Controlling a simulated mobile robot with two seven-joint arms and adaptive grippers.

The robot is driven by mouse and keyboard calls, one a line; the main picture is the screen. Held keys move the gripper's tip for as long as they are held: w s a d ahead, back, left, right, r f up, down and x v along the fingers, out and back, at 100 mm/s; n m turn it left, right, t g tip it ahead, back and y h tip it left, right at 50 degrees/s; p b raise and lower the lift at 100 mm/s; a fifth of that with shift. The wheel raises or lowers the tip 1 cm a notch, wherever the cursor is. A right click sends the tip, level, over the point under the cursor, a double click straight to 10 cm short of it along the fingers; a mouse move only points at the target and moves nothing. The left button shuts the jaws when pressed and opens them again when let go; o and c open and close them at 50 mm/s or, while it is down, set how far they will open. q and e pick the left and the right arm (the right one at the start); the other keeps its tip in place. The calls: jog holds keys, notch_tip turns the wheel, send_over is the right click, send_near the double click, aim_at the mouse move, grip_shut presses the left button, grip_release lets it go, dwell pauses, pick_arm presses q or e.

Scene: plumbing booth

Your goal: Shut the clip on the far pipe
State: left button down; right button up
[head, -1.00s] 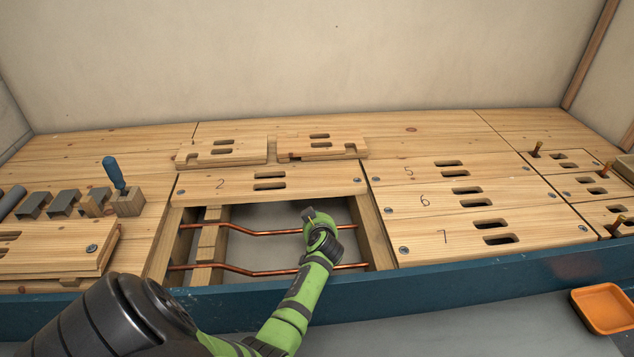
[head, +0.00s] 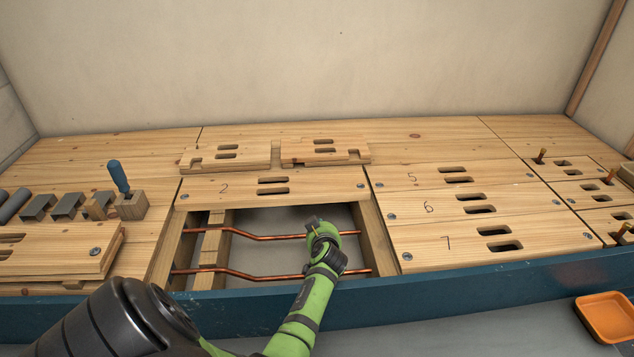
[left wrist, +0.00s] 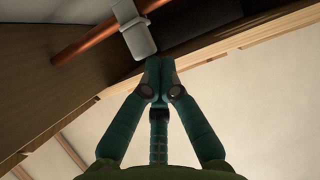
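The far copper pipe (head: 262,237) crosses the open floor gap behind the near copper pipe (head: 250,275). My left gripper (head: 315,224) is over the right part of the far pipe. In the left wrist view, a pipe (left wrist: 88,38) passes through a light grey clip (left wrist: 138,38). The left gripper's two fingers (left wrist: 160,72) meet at their tips, just beside the clip's lower edge, with nothing seen between them. I cannot tell whether they touch the clip or whether it is fully shut. In the head view my gripper hides the clip. My right gripper is out of view.
Wooden joists (head: 370,240) border the gap, with board 2 (head: 290,186) behind it. Boards 5, 6 and 7 (head: 455,238) lie to the right. A blue-handled tool (head: 119,178) stands in a block at left. An orange tray (head: 606,316) is at right.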

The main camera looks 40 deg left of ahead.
pick_arm(q)
jog(key=shift+s+d+f+g, duration=0.15)
jog(key=shift+s+d+f, duration=0.1)
jog(key=shift+f, duration=0.15)
jog(key=shift+s+d+f+g, duration=0.15)
jog(key=shift+d+f, duration=0.05)
jog(key=shift+f, duration=0.2)
notch_tip(320, 180, up, 10)
jog(key=p, duration=0.1)
jog(key=shift+s+d+r, duration=0.15)
jog(key=shift+s+d, duration=0.2)
jog(key=shift+d, duration=0.05)
